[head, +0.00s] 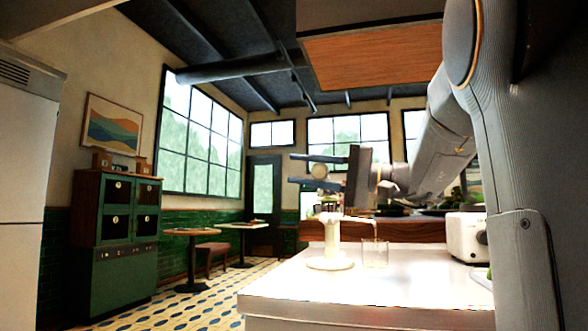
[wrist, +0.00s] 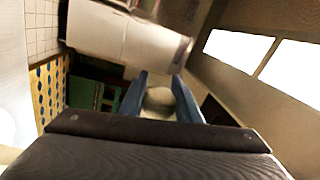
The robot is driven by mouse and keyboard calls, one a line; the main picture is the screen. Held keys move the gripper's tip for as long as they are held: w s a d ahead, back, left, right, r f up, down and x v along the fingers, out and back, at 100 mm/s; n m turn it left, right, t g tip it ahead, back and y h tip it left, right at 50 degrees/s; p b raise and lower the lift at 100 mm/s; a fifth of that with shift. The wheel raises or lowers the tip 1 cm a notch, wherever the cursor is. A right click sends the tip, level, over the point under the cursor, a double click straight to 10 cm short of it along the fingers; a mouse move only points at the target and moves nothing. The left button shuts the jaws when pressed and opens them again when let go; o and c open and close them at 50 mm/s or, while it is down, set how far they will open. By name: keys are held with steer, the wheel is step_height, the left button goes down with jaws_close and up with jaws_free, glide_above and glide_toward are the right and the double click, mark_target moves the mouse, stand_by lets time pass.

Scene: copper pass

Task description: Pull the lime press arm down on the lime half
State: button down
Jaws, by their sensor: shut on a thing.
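The white lime press (head: 331,243) stands upright on the light counter in the head view, with a round base. My gripper (head: 300,169) is above the press, its two dark blue fingers pointing left. It is shut on a pale round knob (head: 319,171), which seems to be the end of the press arm. The wrist view also shows the knob (wrist: 160,97) between the fingers. The link between knob and press is mostly hidden or too small to make out. I cannot make out the lime half.
A clear glass (head: 375,253) stands on the counter (head: 300,284) just right of the press. A white appliance (head: 467,237) is farther right. The front left of the counter is clear. A wood-faced box (head: 372,57) hangs overhead.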

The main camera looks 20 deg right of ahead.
steer(key=shift+d+f+b, duration=0.1)
steer(key=shift+f+b, duration=0.25)
steer(key=shift+f, duration=0.4)
steer(key=c, duration=1.3)
jaws_free()
steer(key=shift+c, duration=0.2)
steer(key=p+v, duration=0.1)
steer(key=v, duration=0.6)
steer(key=shift+d+p, duration=0.25)
steer(key=shift+p, duration=0.1)
steer(key=shift+s, duration=0.1)
